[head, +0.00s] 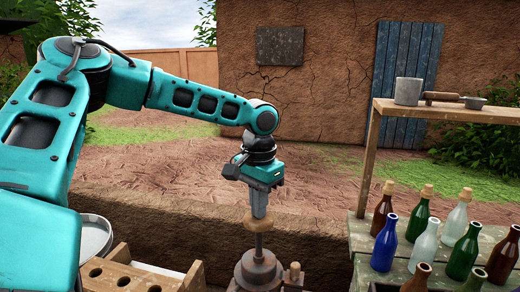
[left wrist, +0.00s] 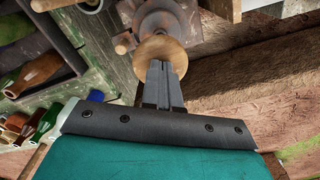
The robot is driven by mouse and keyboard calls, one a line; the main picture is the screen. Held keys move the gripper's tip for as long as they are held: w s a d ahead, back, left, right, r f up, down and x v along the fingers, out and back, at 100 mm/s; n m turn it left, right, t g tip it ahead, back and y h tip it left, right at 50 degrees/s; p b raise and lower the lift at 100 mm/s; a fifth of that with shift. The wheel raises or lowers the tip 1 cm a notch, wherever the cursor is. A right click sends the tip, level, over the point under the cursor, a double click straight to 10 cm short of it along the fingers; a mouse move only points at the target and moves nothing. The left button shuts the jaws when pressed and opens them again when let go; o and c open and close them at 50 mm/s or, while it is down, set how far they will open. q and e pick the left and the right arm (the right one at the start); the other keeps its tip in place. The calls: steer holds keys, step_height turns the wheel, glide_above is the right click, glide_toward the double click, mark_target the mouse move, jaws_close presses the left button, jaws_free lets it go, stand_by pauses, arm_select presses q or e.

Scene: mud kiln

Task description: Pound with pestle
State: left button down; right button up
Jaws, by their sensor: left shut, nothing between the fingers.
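The pestle has a round wooden knob (head: 258,224) on a dark shaft that stands upright in a dark, rounded mortar (head: 258,271). My left gripper (head: 260,212) points down right above the knob, with its fingers together and nothing between them. In the left wrist view the fingertips (left wrist: 158,64) overlap the near edge of the wooden knob (left wrist: 172,50). I cannot tell whether they touch it. The mortar (left wrist: 160,18) shows behind the knob there, and the pestle's lower end is hidden inside it. My right gripper is not in view.
A wooden rack with round holes (head: 130,276) stands left of the mortar. Several bottles (head: 425,245) crowd a green-grey table at right. A raised wooden shelf (head: 440,107) holds a grey cup (head: 408,91). A mud ledge (head: 180,222) runs behind the mortar.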

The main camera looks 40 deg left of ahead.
mark_target(258, 229)
arm_select(q)
step_height(258, 229, up, 14)
steer(key=b, duration=0.1)
steer(key=shift+f, duration=0.2)
stand_by(0.4)
step_height(258, 229, down, 20)
steer(key=b, duration=0.6)
steer(key=shift+s+r, duration=0.1)
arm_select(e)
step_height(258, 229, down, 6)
arm_select(q)
step_height(258, 229, up, 7)
steer(key=p, duration=0.7)
steer(key=shift+r+b, duration=0.25)
steer(key=shift+b, duration=0.3)
step_height(258, 229, up, 12)
steer(key=shift+r, duration=0.15)
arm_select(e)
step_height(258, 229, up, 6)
